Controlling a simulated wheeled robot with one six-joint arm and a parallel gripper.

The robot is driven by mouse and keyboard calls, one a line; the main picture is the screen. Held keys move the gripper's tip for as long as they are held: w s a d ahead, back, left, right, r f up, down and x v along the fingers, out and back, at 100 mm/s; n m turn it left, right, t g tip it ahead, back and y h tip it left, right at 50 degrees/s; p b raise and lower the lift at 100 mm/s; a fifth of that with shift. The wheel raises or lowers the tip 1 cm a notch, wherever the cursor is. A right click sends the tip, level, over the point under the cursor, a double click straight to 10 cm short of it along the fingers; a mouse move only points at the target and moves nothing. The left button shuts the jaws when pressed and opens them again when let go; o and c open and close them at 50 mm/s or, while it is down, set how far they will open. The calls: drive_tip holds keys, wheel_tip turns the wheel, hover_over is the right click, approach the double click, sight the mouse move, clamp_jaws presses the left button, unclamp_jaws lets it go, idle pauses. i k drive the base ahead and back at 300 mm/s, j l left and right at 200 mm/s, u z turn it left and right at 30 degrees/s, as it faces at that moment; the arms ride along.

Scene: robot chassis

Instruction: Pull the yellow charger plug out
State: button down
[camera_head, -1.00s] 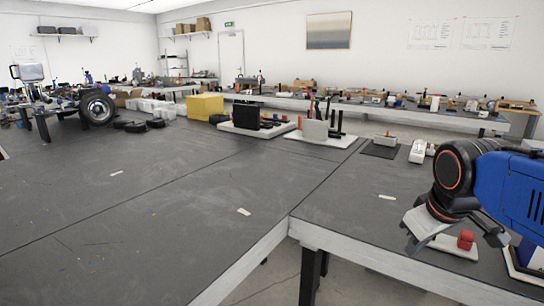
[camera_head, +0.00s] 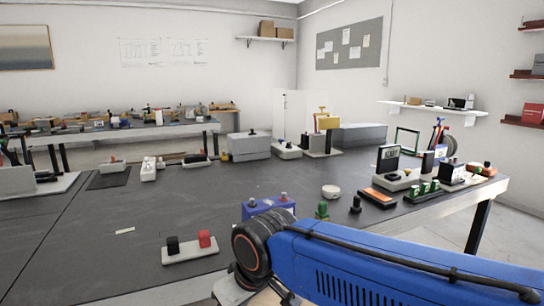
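A yellow block-like thing (camera_head: 327,121) stands on an upright grey holder at the back of the bench, right of centre. It may be the yellow charger plug, but it is too small to be sure. My gripper (camera_head: 262,292) is at the bottom edge, low and much nearer than the yellow thing, well apart from it. The gripper's fingers are partly cut off by the frame and partly hidden by my wrist, so their opening is unclear. I see nothing held in it.
A white base with a black and a red knob (camera_head: 190,246) lies left of my gripper. A blue box (camera_head: 268,207) is just behind my wrist. Green and black knobs (camera_head: 322,210) and a meter (camera_head: 388,158) stand to the right. The bench's left middle is mostly clear.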

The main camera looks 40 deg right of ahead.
sight(223, 158)
drive_tip(key=z, duration=1)
